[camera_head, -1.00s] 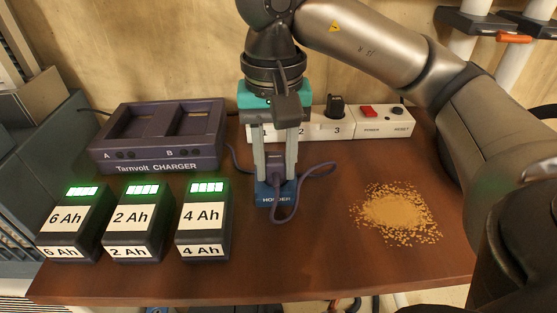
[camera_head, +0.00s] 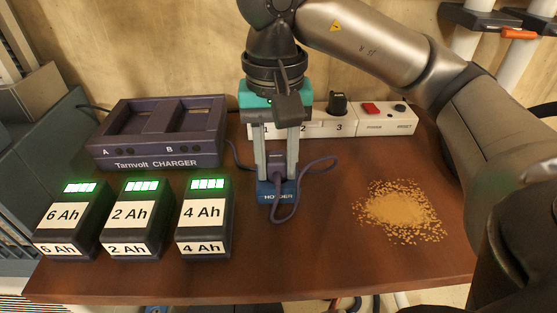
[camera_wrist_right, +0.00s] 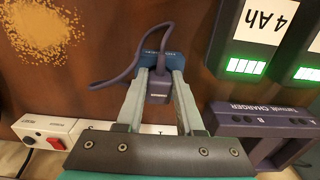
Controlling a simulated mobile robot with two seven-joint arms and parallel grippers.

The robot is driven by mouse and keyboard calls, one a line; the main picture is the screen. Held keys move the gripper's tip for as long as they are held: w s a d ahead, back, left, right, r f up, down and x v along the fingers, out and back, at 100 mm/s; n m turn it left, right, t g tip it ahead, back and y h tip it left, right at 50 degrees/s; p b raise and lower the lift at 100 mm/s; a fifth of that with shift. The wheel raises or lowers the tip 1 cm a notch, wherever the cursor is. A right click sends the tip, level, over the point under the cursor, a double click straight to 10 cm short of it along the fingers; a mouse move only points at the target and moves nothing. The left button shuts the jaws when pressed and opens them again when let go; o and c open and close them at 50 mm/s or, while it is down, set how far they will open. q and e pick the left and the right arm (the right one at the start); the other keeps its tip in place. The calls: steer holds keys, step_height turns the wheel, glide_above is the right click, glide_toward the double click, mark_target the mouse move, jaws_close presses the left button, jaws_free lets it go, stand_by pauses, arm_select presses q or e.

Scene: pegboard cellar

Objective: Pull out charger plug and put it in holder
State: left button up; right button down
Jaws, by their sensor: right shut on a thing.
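The purple charger plug (camera_head: 275,163) is between the fingers of my right gripper (camera_head: 276,172), which is shut on it. The plug is right at the blue holder (camera_head: 270,196), and its lower end meets the holder; how deep it sits I cannot tell. Its cord loops to the right and runs back toward the charger (camera_head: 160,135). The right wrist view shows the plug (camera_wrist_right: 158,86) between the two fingertips (camera_wrist_right: 157,82), with the blue holder (camera_wrist_right: 172,60) just beyond. The power strip (camera_head: 318,127) stands behind the gripper, partly hidden by it. My left gripper is not in view.
Three batteries with lit green displays, 6 Ah (camera_head: 66,222), 2 Ah (camera_head: 134,220) and 4 Ah (camera_head: 204,218), stand left of the holder. A black plug (camera_head: 337,103) sits in socket 3. A pile of tan crumbs (camera_head: 397,210) lies on the right. The table front (camera_head: 300,265) is clear.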

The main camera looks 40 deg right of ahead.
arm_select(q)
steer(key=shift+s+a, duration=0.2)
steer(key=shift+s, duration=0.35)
arm_select(e)
steer(key=shift+a, duration=0.1)
steer(key=c, duration=0.7)
jaws_free()
steer(key=shift+w+a, duration=0.1)
steer(key=shift+w, duration=0.05)
steer(key=o, duration=0.7)
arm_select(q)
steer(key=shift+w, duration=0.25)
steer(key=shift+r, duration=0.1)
arm_select(e)
steer(key=shift+r, duration=0.15)
steer(key=shift+r+p, duration=3.3)
steer(key=shift+r, duration=0.15)
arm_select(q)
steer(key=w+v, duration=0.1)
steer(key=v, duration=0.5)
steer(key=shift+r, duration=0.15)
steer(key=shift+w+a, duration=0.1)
